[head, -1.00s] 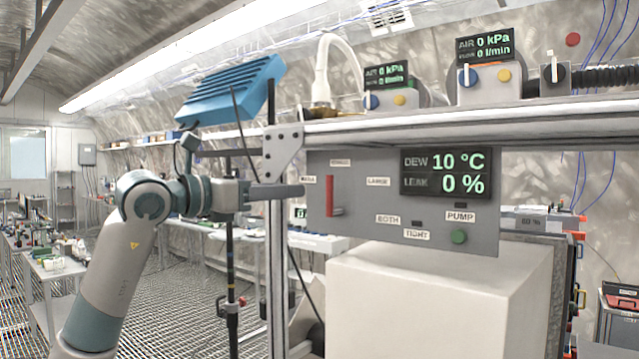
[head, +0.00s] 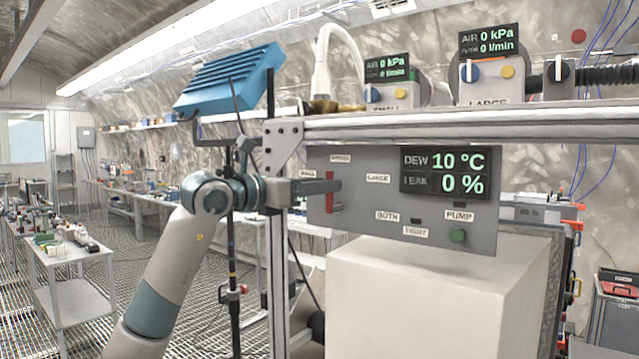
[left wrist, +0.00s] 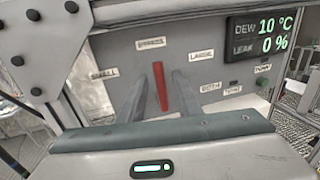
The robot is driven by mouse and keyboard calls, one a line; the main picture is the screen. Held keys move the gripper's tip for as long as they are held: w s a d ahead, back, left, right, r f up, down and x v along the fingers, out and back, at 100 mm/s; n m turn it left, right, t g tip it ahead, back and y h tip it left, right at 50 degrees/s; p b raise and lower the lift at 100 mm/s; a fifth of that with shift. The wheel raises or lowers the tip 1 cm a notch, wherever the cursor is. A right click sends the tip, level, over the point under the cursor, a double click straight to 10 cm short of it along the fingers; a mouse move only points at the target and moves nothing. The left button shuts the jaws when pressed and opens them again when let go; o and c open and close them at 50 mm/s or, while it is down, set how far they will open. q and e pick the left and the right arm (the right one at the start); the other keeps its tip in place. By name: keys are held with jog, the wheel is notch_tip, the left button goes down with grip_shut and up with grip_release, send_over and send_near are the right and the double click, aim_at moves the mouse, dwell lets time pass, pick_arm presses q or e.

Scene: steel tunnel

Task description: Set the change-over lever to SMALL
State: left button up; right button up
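The red change-over lever (head: 330,206) is on the grey panel (head: 345,226). It stands upright, its tip towards the BYPASS label (left wrist: 151,42) in the left wrist view, where the lever (left wrist: 160,86) shows almost whole. The SMALL label (left wrist: 104,74) is left of it and the LARGE label (left wrist: 202,54) right of it. My left gripper (head: 328,187) is at the lever, partly covering it in the head view. In the left wrist view my left gripper (left wrist: 160,88) is open, one finger on each side of the lever, with gaps visible. My right gripper is not in view.
The display (head: 445,172) reads DEW 10 °C and LEAK 0 %. A green PUMP button (head: 457,235) is at the panel's lower right. A metal beam (head: 400,125) runs above the panel, a post (head: 278,250) stands left, and a pale block (head: 420,290) is below.

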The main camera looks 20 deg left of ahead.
pick_arm(q)
grip_shut()
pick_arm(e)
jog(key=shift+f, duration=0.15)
pick_arm(q)
jog(key=shift+w+a+f+n+t+b, duration=0.2)
jog(key=shift+a+f+n+t+b, duration=0.3)
jog(key=shift+n+b, duration=1.1)
jog(key=shift+w+a+f+n+t+b, duration=0.25)
jog(key=shift+a+n+b, duration=0.7)
jog(key=shift+n, duration=1.05)
jog(key=shift+w+a+f+n+t+b, duration=0.2)
jog(key=shift+a+f+n+t+b, duration=0.15)
jog(key=shift+n+b, duration=1.3)
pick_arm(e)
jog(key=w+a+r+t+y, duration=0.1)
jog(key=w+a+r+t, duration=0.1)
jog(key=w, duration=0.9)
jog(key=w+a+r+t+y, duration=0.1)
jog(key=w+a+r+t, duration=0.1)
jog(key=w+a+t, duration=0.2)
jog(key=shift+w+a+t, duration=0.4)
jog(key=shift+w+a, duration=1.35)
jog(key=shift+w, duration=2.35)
